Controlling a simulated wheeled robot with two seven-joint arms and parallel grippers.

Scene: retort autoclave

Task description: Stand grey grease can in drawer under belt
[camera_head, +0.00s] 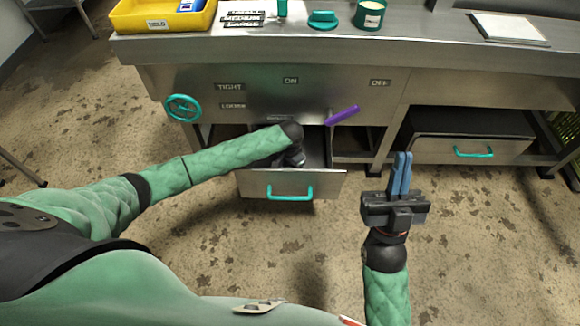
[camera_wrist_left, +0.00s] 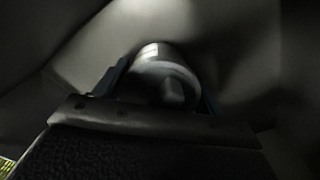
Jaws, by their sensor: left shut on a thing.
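The drawer under the belt (camera_head: 250,185) is pulled open, with its teal handle facing me. My left arm reaches into it, and the black wrist dips inside behind the front panel. In the left wrist view my left gripper (camera_wrist_left: 163,85) is shut on the grey grease can (camera_wrist_left: 165,68), a round shiny thing between its two fingers. Drawer walls surround it in dim light. I cannot tell whether the can touches the drawer floor. The head view hides the can and the left fingers. My right gripper (camera_head: 401,172) is shut and empty, right of the drawer, blue fingers together and pointing up.
A purple lever (camera_head: 343,115) sticks out just right of the open drawer. A teal wheel (camera_head: 183,107) is on the left of the front panel. A second drawer (camera_head: 425,150) is at the right. A yellow bin (camera_head: 130,18) and green tin (camera_head: 369,14) stand on top.

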